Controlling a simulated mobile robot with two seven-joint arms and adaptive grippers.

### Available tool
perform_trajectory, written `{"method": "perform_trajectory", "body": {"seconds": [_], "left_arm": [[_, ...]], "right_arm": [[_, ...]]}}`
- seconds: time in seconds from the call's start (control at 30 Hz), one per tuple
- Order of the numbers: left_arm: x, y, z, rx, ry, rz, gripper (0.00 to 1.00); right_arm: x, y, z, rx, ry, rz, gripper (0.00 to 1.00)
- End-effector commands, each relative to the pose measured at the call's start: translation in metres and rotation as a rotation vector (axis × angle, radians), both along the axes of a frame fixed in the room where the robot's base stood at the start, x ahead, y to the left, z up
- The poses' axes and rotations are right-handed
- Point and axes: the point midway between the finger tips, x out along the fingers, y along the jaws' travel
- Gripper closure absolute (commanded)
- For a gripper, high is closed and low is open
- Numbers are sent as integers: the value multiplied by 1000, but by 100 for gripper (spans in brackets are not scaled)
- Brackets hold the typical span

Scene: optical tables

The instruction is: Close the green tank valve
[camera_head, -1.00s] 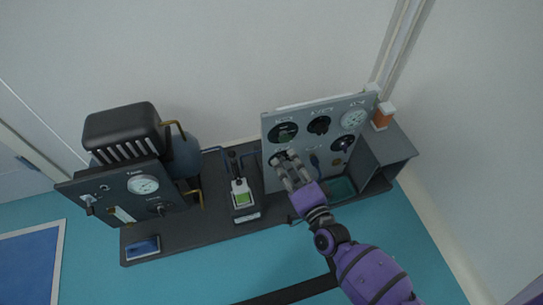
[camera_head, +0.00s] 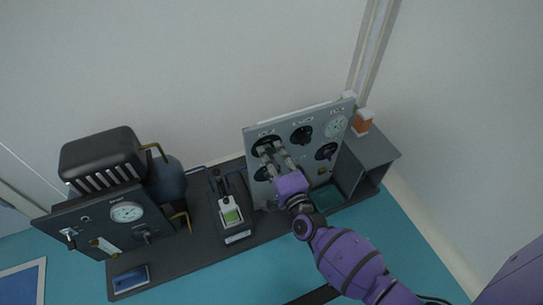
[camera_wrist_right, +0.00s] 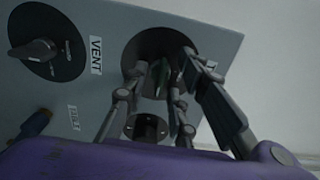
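The green tank valve shows in the right wrist view as a dark green handle (camera_wrist_right: 161,76) on a round black dial at the panel's edge. In the head view this dial (camera_head: 262,142) is at the upper left of the grey upright panel (camera_head: 318,110), partly covered by my fingers. My right gripper (camera_head: 270,153) reaches it from the front. In the wrist view the right gripper's fingertips (camera_wrist_right: 160,78) are on either side of the handle, with gaps visible; contact cannot be made out. My left gripper is not in view.
A VENT dial (camera_wrist_right: 45,48) with a black knob is beside the valve in the wrist view.

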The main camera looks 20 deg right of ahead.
Motion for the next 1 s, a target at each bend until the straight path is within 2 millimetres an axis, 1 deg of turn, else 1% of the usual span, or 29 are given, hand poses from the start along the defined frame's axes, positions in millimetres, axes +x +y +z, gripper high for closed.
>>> {"method": "perform_trajectory", "body": {"seconds": [0.17, 0.37, 0.73, 0.87, 1.0], "left_arm": [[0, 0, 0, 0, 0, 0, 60], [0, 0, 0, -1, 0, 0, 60], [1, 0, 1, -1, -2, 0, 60], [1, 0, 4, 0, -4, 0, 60], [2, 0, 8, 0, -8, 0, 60]], "right_arm": [[0, 0, 0, 0, 0, 0, 75], [0, 0, 0, -1, 0, 0, 100], [0, 0, 1, -16, -1, 0, 100], [0, 0, 1, -55, -2, 0, 100], [0, 0, 2, -133, -5, 0, 100]]}}
